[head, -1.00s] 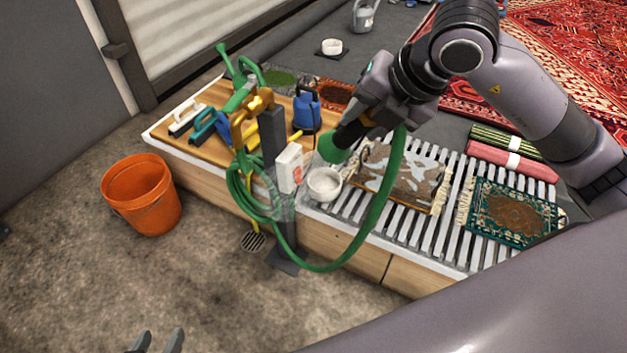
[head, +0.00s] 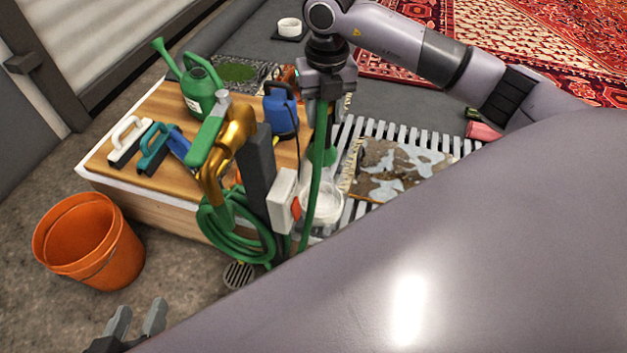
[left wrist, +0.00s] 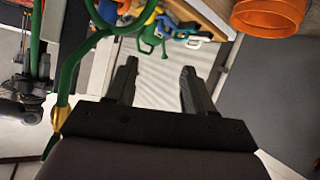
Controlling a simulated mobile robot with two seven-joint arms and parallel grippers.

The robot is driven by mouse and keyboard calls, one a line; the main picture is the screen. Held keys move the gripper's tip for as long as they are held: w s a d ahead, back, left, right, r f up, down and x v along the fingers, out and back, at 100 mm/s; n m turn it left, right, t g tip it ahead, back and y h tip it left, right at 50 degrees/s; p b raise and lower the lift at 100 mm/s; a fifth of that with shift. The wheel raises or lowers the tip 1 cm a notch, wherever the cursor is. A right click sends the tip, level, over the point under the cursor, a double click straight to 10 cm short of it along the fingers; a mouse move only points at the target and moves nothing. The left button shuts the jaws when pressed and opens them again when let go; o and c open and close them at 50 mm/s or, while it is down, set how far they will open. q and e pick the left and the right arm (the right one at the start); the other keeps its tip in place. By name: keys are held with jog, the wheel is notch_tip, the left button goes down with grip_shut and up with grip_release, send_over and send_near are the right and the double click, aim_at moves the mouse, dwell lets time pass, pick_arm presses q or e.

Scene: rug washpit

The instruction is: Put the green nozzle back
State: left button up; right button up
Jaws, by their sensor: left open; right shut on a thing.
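The green nozzle (head: 325,157) hangs below my right gripper (head: 322,98), its flared green end pointing down, above or behind the white bowl as seen in the head view. The right gripper is shut on it; the grip is partly hidden by the green hose (head: 314,195), which runs down in front. The hose is coiled (head: 236,232) below a brass fitting (head: 228,150) beside a dark post (head: 259,170) with a white box (head: 283,200). My left gripper (head: 136,326) is open and empty at the lower left; its fingers also show in the left wrist view (left wrist: 159,85).
A white bowl (head: 338,208) and wet rug (head: 395,170) lie on slats. An orange bucket (head: 88,243) stands on the floor. My own arm hides the lower right.

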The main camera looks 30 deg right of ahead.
pick_arm(q)
jog(key=b, duration=0.3)
jog(key=d+f+t+h+b, duration=0.1)
jog(key=b, duration=0.2)
jog(key=shift+w+d+h, duration=0.25)
jog(key=shift+d+h, duration=0.05)
pick_arm(e)
notch_tip(320, 180, down, 20)
jog(key=shift+r, duration=0.15)
jog(key=o, duration=1.1)
jog(key=shift+s, duration=0.1)
jog(key=shift+c, duration=0.2)
pick_arm(q)
jog(key=shift+r, duration=0.1)
